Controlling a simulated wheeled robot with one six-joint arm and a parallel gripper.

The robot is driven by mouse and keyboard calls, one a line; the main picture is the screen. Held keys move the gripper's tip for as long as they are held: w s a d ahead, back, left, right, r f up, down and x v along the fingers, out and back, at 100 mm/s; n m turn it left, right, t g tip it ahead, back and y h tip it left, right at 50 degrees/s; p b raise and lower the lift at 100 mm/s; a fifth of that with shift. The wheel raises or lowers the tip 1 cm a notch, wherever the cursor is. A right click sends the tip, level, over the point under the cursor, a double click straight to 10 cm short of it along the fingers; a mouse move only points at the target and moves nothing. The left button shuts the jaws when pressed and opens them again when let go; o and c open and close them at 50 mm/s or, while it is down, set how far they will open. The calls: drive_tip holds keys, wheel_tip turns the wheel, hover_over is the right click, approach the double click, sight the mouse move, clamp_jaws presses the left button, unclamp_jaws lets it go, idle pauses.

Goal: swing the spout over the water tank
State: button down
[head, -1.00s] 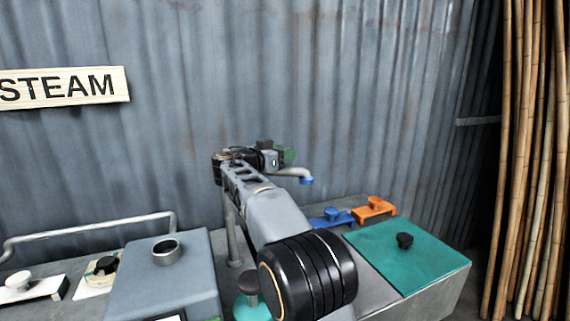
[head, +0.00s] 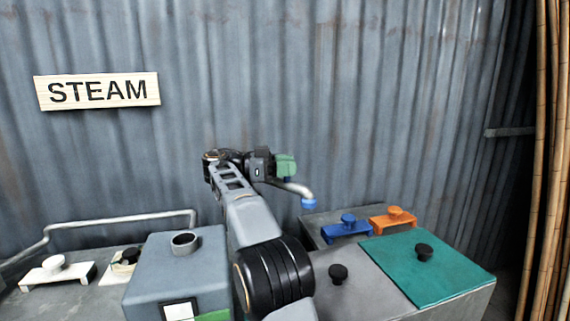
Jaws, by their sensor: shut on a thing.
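The spout (head: 296,188) is a grey pipe with a blue tip, bent downward at its right end. It points right and towards me, and its tip is in the air left of the blue stand. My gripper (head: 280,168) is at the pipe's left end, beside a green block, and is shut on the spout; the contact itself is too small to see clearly. A blue-grey box (head: 146,268) with a round open neck (head: 185,240) stands at the lower left and looks like the water tank. The spout tip is well to the right of that neck. My arm hides the spout's base.
A teal lid (head: 450,272) with a black knob covers the right-hand box. Blue (head: 346,231) and orange (head: 393,220) stands sit behind it. A grey pipe rail (head: 110,222) runs along the back left. Bamboo poles (head: 545,180) stand at the far right.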

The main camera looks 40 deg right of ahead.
drive_tip(key=shift+a, duration=0.15)
drive_tip(key=c, duration=0.6)
unclamp_jaws()
wheel_tip(320, 180, up, 3)
drive_tip(key=shift+p, duration=0.45)
drive_tip(key=shift+s+a+r+b, duration=0.75)
drive_tip(key=shift+s+a+r, duration=0.25)
drive_tip(key=shift+s+r, duration=0.9)
drive_tip(key=shift+s+a+r+b, duration=0.95)
drive_tip(key=shift+s+r, duration=0.5)
drive_tip(key=shift+s, duration=0.9)
drive_tip(key=shift+s+a+r+b, duration=0.6)
drive_tip(key=shift+s+a+r, duration=0.5)
drive_tip(key=shift+s+r, duration=0.8)
